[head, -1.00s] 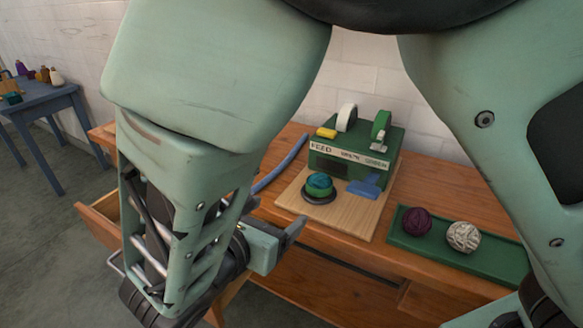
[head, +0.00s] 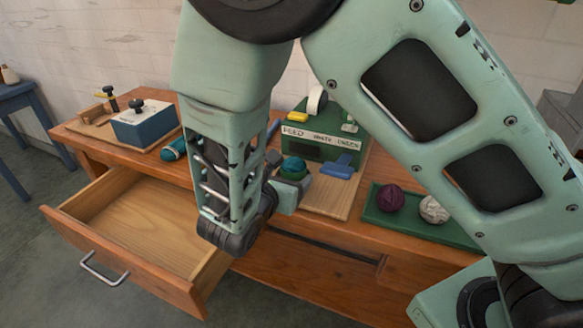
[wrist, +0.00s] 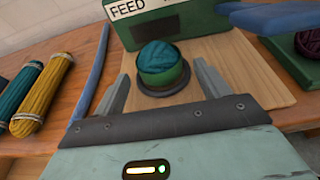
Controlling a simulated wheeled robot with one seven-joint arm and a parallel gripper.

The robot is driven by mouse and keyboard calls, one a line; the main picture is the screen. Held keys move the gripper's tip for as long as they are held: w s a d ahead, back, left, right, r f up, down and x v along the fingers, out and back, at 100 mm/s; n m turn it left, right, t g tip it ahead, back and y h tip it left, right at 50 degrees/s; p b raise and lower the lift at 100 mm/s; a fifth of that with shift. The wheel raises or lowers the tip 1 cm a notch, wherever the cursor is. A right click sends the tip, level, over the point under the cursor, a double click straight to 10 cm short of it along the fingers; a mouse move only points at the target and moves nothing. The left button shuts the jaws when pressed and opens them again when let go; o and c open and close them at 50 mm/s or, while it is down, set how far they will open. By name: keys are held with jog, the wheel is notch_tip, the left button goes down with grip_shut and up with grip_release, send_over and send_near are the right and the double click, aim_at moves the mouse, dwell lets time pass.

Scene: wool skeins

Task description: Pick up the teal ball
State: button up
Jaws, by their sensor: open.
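The teal ball (wrist: 157,56) of yarn sits in a green cup on a dark round base, on the wooden board in front of the green FEED machine. In the head view the teal ball (head: 293,166) shows just beyond my gripper, partly covered by it. My gripper (wrist: 162,85) is open in the wrist view. Its two fingers point toward the cup, one to the left and one to the right of it, with the ball ahead between them. In the head view my gripper (head: 300,188) is partly hidden by my wrist.
A green tray (head: 440,235) at right holds a purple ball (head: 390,198) and a pale ball (head: 433,210). A blue lever (head: 338,168) sticks out right of the cup. An open drawer (head: 130,280) juts out at left. Teal and yellow skeins (wrist: 42,95) lie left of the board.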

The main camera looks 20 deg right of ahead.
jog(key=shift+x, duration=1.05)
jog(key=c, duration=1.1)
jog(key=shift+o, duration=0.2)
jog(key=shift+r, duration=0.1)
